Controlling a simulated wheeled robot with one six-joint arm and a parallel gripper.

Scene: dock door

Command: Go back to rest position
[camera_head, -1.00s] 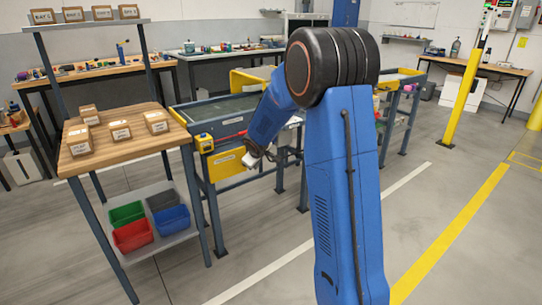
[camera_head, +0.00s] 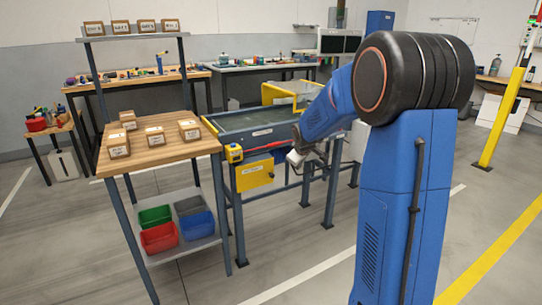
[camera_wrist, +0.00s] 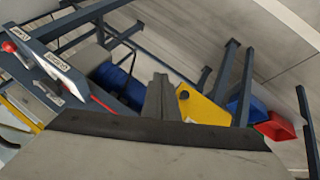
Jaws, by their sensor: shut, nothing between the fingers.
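My gripper (camera_head: 297,158) hangs at the end of my blue arm in the head view, in front of the blue-framed conveyor table (camera_head: 250,137) and right of its yellow panel (camera_head: 254,174). It looks small there and is partly hidden by my wrist. In the wrist view, my gripper (camera_wrist: 160,97) shows as grey fingers close together with nothing between them. The blue frame, the yellow panel (camera_wrist: 202,108) and a red bin (camera_wrist: 277,126) lie beyond it.
A wooden-topped bench (camera_head: 160,151) with several small cartons stands left of the conveyor. Green, grey, red and blue bins sit on its lower shelf (camera_head: 185,250). A yellow post (camera_head: 503,115) stands at right. Open floor lies in front, with white and yellow lines.

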